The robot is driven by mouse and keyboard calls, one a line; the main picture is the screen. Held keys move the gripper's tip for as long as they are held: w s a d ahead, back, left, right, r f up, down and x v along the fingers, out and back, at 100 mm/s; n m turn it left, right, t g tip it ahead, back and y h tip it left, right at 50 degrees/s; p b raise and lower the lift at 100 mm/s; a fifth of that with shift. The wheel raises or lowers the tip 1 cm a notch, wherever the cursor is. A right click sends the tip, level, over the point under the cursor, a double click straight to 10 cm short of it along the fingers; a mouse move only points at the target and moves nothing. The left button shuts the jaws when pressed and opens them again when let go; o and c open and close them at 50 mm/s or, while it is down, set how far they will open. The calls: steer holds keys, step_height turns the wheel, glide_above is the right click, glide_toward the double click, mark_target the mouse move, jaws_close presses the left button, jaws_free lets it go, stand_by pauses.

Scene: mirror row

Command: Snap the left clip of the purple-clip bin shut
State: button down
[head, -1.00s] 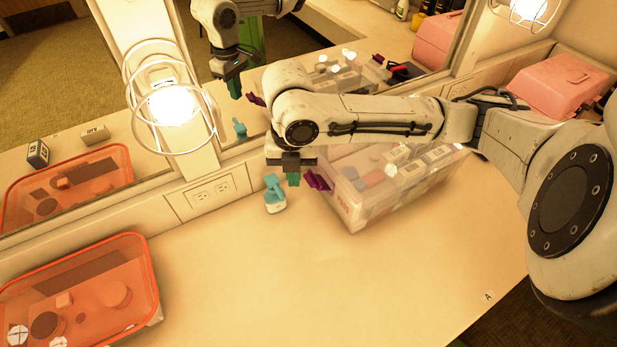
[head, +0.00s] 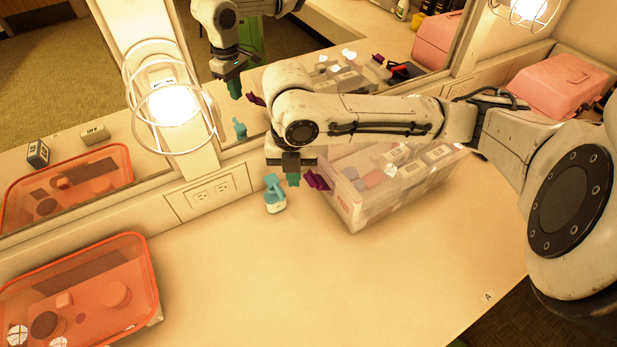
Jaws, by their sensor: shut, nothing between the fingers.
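The purple-clip bin (head: 372,212) is a clear box with a see-through top and small items inside, standing on the counter below my forearm. Its left purple clip (head: 318,180) sticks outward from the bin's left end, so it looks open. The bin's other end is partly hidden behind my arm, and I cannot see a clip there. My gripper (head: 292,180) points down just left of the purple clip, its teal fingertips together and empty. The fingertips are very close to the clip; I cannot tell whether they touch it.
A teal-and-white bottle (head: 275,196) stands just left of my gripper. An orange-rimmed tub (head: 152,275) sits at the lower left. A pink case (head: 560,84) is at the upper right. Mirrors and caged lamps line the wall behind. The front counter is clear.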

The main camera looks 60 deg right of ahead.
mark_target(328, 170)
steer(key=shift+f, duration=0.2)
steer(key=shift+f+b, duration=1.4)
steer(key=shift+f, duration=0.1)
steer(key=shift+d, duration=0.1)
steer(key=shift+s+d+r, duration=0.35)
steer(key=shift+s+d, duration=0.4)
steer(key=shift+d, duration=0.3)
steer(key=shift+s+d+r, duration=0.35)
steer(key=shift+s+d, duration=0.4)
steer(key=shift+d, duration=0.35)
steer(key=shift+s+d+r, duration=0.35)
steer(key=shift+s+d, duration=0.4)
steer(key=shift+d, duration=0.3)
steer(key=shift+s+d, duration=0.15)
steer(key=shift+d, duration=0.05)
steer(key=shift+r, duration=0.15)
steer(key=r+p, duration=0.1)
steer(key=r, duration=0.1)
steer(key=r+p, duration=0.1)
steer(key=p, duration=0.1)
steer(key=r+p, duration=0.2)
steer(key=shift+w+a+r, duration=0.3)
steer(key=shift+a, duration=0.1)
